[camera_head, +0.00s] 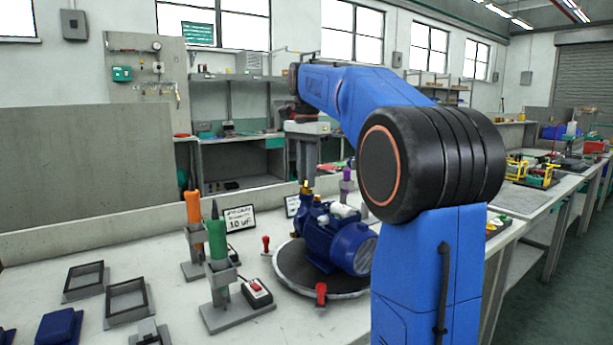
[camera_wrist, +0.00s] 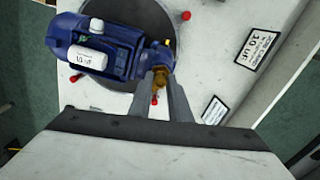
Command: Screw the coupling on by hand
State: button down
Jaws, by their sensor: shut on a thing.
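The coupling (camera_wrist: 160,79) is a small brass piece between my fingertips in the wrist view. In the head view the brass coupling (camera_head: 305,187) shows at the top of the pump end, below my gripper (camera_head: 306,180). My gripper also shows in the wrist view (camera_wrist: 161,80), with its two grey fingers shut on the coupling. The blue pump (camera_head: 335,235) lies on a dark round turntable (camera_head: 295,275).
Red knobs (camera_head: 321,292) stand around the turntable rim. An orange tool (camera_head: 193,207) and a green tool (camera_head: 217,240) stand in holders to the left. A sign (camera_head: 240,218) stands behind. Empty dark frames (camera_head: 127,299) lie at the front left.

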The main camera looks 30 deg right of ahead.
jog(key=shift+m, duration=1)
jog(key=m, duration=0.2)
jog(key=shift+m, duration=0.8)
jog(key=shift+m, duration=1.7)
jog(key=c, duration=1.7)
grip_release()
